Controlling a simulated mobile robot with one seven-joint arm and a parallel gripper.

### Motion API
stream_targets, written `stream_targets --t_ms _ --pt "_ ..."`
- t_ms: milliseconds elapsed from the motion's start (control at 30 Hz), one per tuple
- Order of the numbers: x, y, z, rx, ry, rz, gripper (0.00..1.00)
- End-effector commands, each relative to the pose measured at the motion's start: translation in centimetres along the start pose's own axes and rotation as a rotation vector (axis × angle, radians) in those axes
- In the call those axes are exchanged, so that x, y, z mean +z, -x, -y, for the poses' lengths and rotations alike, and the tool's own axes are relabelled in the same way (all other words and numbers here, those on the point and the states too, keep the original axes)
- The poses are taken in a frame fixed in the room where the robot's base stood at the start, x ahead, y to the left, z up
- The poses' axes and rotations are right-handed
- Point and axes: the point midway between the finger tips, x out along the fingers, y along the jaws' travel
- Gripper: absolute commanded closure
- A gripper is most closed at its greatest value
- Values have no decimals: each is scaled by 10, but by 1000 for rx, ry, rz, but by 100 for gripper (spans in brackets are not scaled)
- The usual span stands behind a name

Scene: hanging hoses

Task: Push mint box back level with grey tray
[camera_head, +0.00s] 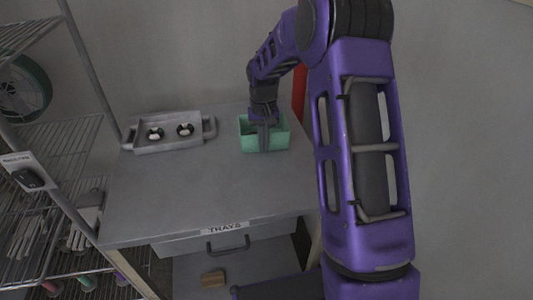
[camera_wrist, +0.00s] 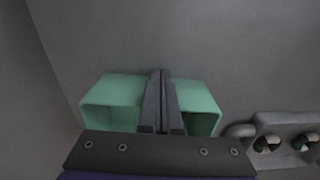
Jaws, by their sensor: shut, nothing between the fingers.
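The mint box (camera_head: 279,139), open-topped, stands on the grey counter to the right of the grey tray (camera_head: 172,146). Its front wall seems somewhat nearer the counter's front edge than the tray's front. My gripper (camera_head: 264,150) is shut and points down at the middle of the box's front wall. In the wrist view the shut fingers (camera_wrist: 162,74) cross the mint wall (camera_wrist: 120,88), apparently outside it; I cannot tell whether they touch. The fingers hide the middle of that wall. The tray's handle end (camera_wrist: 240,131) shows at lower right there.
The tray holds two black-and-white round pieces (camera_head: 185,130). A red upright object (camera_head: 299,92) stands behind my arm, right of the box. Wire shelves (camera_head: 60,140) stand at left. The counter in front of tray and box is clear, above a drawer labelled TRAYS (camera_head: 225,228).

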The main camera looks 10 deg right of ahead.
Motion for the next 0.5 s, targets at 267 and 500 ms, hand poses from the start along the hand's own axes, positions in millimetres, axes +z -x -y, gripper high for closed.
stream_targets --t_ms 267,500 --pt "-52 1 1 -1 0 0 100" --pt "-85 1 0 0 0 0 100"
